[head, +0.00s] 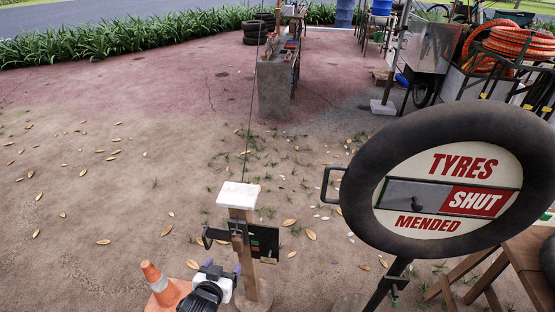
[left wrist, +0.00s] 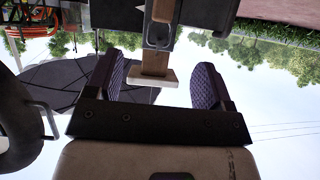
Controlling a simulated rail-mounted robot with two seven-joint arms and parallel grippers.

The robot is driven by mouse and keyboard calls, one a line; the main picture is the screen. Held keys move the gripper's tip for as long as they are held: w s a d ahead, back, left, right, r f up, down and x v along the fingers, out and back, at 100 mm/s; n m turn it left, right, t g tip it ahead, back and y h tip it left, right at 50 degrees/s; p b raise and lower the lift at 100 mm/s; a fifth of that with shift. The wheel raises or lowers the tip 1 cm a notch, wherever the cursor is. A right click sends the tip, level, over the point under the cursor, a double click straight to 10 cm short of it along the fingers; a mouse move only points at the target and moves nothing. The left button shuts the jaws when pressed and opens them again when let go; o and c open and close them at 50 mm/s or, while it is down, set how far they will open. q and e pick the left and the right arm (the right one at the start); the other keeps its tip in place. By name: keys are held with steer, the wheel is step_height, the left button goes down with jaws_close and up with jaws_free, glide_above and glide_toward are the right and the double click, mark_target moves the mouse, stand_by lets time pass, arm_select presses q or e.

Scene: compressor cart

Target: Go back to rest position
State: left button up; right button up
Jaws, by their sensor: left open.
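My left gripper (head: 222,268) is low in the head view, in front of a wooden post (head: 240,222) with a pale square cap (head: 238,195). In the left wrist view the same gripper (left wrist: 163,70) is open, its two purple ridged pads wide apart with nothing held between them. The post (left wrist: 155,62) shows upside down beyond the pads, with a dark metal fitting on it. In the head view a black bracket (head: 264,243) sits on the post just above the gripper. I cannot tell whether the gripper touches the post. My right gripper is not in view.
An orange cone (head: 155,285) stands left of the gripper. A round tyre-framed sign (head: 450,180) reading TYRES SHUT MENDED, with a side handle (head: 330,184), fills the right. A wooden trestle (head: 510,270) stands at lower right. Leaf-strewn ground on the left is open.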

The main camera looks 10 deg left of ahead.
arm_select(q)
steer(key=s+a+r+m+g, duration=0.1)
steer(key=s+r+m+g, duration=0.2)
steer(key=s, duration=0.8)
steer(key=s+f+n+g, duration=0.1)
steer(key=s+f+g, duration=0.25)
steer(key=s, duration=0.75)
steer(key=s+f+n+g, duration=0.1)
steer(key=s+f+g, duration=0.3)
steer(key=s, duration=0.6)
step_height(320, 180, up, 37)
steer(key=t+p, duration=0.1)
steer(key=p, duration=3.7)
steer(key=shift+s+a, duration=0.35)
steer(key=shift+a, duration=0.05)
